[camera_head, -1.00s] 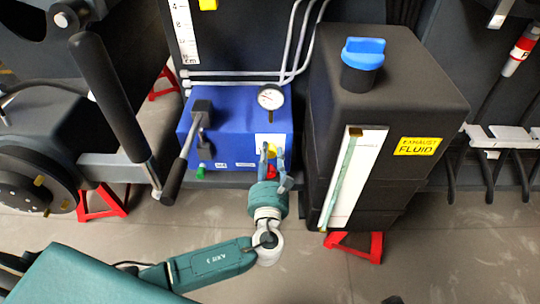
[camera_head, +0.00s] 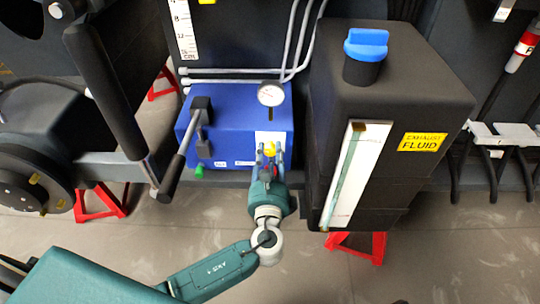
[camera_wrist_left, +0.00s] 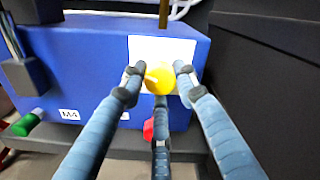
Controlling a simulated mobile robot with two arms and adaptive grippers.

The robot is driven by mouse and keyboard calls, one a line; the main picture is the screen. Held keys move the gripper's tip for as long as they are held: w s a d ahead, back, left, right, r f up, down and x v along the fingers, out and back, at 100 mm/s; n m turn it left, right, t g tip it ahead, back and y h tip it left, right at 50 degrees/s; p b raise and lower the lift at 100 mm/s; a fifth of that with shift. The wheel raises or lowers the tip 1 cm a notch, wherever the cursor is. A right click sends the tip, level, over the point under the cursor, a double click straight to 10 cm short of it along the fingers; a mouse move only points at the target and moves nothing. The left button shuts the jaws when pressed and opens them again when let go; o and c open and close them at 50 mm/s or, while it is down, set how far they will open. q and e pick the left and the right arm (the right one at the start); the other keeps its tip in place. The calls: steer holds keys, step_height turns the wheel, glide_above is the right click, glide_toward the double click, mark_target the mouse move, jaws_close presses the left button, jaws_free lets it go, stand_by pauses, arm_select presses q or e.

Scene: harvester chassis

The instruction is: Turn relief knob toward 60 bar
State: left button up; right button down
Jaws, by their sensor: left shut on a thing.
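The relief knob (camera_head: 270,148) is yellow and sits on a white plate on the front of the blue block (camera_head: 228,120). It also shows in the left wrist view (camera_wrist_left: 159,78). My left gripper (camera_head: 270,156) is at the knob, its fingers closed around it from both sides and below in the left wrist view (camera_wrist_left: 160,82). A round white gauge (camera_head: 271,94) stands on top of the block. Its reading is too small to tell. A red part (camera_wrist_left: 148,129) lies just below the knob, partly behind a finger. My right gripper is not in view.
A black lever (camera_head: 176,168) stands at the block's left, above a green fitting (camera_head: 199,170). A tall black tank (camera_head: 400,110) with a blue cap (camera_head: 366,45) stands close on the right. The floor in front is open.

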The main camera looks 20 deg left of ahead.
arm_select(q)
steer(key=shift+d+f+n, duration=0.1)
steer(key=shift+f+n, duration=0.1)
steer(key=shift+n, duration=0.4)
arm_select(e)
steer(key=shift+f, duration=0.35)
arm_select(q)
steer(key=shift+b, duration=0.3)
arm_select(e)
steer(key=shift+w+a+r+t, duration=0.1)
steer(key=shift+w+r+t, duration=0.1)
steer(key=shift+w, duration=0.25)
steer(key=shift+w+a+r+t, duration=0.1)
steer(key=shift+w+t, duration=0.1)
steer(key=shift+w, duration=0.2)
arm_select(q)
steer(key=o, duration=1.1)
steer(key=shift+r, duration=0.1)
steer(key=v, duration=1.2)
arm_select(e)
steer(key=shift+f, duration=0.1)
